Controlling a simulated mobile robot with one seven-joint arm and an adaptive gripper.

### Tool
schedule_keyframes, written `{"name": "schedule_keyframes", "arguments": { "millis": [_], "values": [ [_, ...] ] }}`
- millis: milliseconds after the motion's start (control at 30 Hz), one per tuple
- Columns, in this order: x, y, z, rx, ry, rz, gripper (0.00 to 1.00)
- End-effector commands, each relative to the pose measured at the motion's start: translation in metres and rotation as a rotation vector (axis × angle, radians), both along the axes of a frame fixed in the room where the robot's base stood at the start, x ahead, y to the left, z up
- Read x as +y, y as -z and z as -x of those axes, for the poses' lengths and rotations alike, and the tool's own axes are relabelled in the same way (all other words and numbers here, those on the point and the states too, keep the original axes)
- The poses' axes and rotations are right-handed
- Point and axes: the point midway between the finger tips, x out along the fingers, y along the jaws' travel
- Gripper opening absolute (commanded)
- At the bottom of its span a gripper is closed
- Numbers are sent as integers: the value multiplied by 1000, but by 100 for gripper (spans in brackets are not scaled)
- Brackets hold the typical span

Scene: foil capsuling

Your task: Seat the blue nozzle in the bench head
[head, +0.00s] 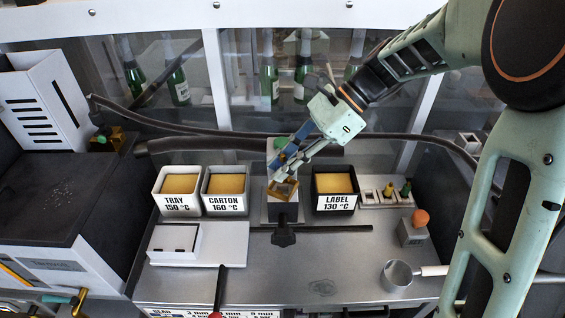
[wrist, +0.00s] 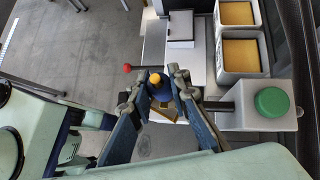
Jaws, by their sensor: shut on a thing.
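My gripper (head: 283,172) is shut on the blue nozzle (wrist: 160,92), seen in the wrist view between the two fingertips with its small orange tip toward the camera. In the head view the fingers hide most of the nozzle. The fingertips are directly over the bench head, a brass-coloured square frame (head: 284,190) on the grey stand in the middle of the bench. Part of the brass also shows just beyond the nozzle in the wrist view (wrist: 162,115). I cannot tell whether nozzle and head touch.
The stand carries a green button (wrist: 271,102) close beside the fingers. Pots marked CARTON (head: 225,205) and LABEL (head: 334,203) flank the stand. A rack (head: 370,200) with other nozzles is at right, near an orange knob (head: 420,218).

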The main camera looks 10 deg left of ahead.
Motion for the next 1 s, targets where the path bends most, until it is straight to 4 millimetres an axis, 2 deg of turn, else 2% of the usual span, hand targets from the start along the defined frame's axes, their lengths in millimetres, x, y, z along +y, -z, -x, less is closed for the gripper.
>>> {"name": "schedule_keyframes", "arguments": {
  "millis": [1000],
  "values": [
    [0,26,0,0,0,0,0]
  ]
}}
